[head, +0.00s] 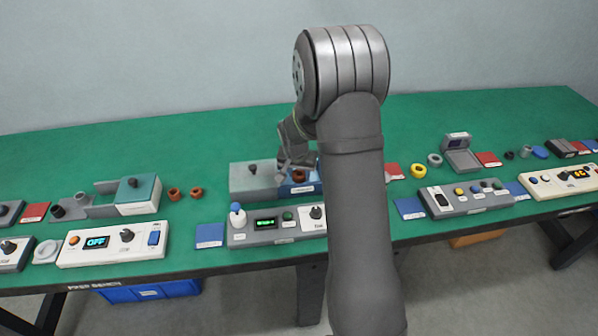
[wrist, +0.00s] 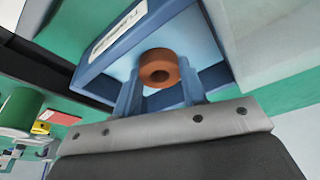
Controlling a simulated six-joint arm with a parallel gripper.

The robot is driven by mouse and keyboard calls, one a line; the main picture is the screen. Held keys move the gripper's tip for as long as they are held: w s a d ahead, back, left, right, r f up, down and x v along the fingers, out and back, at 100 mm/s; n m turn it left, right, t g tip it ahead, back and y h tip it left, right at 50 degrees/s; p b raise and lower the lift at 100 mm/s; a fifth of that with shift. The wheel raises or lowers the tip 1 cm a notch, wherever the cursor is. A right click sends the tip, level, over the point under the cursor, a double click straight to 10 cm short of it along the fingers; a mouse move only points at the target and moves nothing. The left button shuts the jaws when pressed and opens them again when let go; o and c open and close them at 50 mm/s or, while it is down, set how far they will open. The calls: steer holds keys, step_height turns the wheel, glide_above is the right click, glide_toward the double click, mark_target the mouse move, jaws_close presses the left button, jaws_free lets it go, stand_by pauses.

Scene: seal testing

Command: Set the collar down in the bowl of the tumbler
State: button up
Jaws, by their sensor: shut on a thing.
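A brown collar (wrist: 158,68) with a round hole is between my gripper's (wrist: 160,92) two fingers in the wrist view. The gripper is shut on it. Behind the collar in that view is a blue, shallow-walled tray (wrist: 105,60) with a white label. In the head view my gripper (head: 296,168) is over this blue tray (head: 302,189), with the brown collar (head: 299,176) at its fingertips. I cannot tell whether the collar touches the tray floor.
A grey block (head: 254,182) with a knob adjoins the blue tray on its left. Two brown rings (head: 185,193) lie farther left. A control box (head: 275,225) stands in front. A yellow ring (head: 418,171) lies to the right. The green bench (head: 220,135) is clear behind.

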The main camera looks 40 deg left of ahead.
steer(key=o, duration=1.1)
steer(key=shift+f, duration=0.1)
steer(key=v, duration=1.2)
steer(key=shift+r, duration=0.25)
